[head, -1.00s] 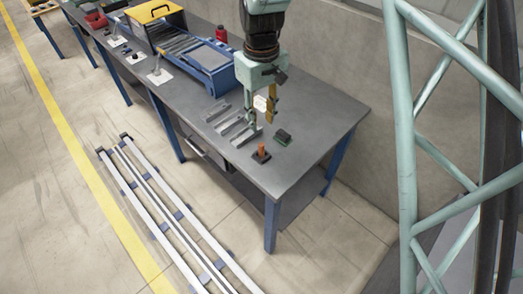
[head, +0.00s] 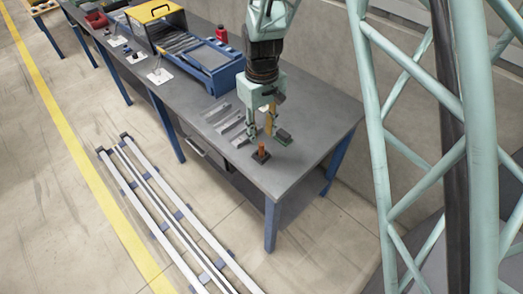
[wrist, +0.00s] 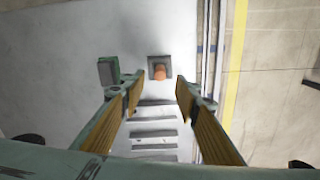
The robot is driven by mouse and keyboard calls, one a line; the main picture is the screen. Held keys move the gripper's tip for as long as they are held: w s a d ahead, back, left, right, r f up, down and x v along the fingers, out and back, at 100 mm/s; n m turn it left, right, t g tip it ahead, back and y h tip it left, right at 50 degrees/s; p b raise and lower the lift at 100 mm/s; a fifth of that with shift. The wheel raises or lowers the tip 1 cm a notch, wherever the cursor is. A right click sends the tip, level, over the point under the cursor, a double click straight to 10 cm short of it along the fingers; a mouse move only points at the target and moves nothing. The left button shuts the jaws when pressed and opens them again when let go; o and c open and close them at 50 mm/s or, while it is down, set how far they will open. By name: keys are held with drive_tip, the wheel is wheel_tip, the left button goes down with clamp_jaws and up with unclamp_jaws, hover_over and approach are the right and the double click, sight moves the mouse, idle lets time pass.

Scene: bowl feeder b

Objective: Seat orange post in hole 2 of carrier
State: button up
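The orange post (head: 261,147) stands upright in a dark square base (head: 261,158) near the front edge of the grey workbench. It also shows in the wrist view (wrist: 160,73), just beyond and between my fingertips. My gripper (head: 260,134) points down close to the post, open, with nothing between its fingers. In the wrist view my gripper (wrist: 160,82) shows two spread fingers with tan inner pads. I cannot make out which thing is the carrier, nor its hole 2.
A small dark green block (head: 283,137) lies right of the post. Several grey bars (head: 222,117) lie left of my gripper. A blue-framed tray unit (head: 210,70) and a red container (head: 221,34) stand farther back. The bench's right end (head: 325,135) is clear.

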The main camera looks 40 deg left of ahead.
sight(262, 144)
drive_tip(key=shift+f, duration=0.9)
drive_tip(key=shift+f, duration=0.15)
drive_tip(key=shift+f, duration=2.45)
drive_tip(key=c, duration=0.9)
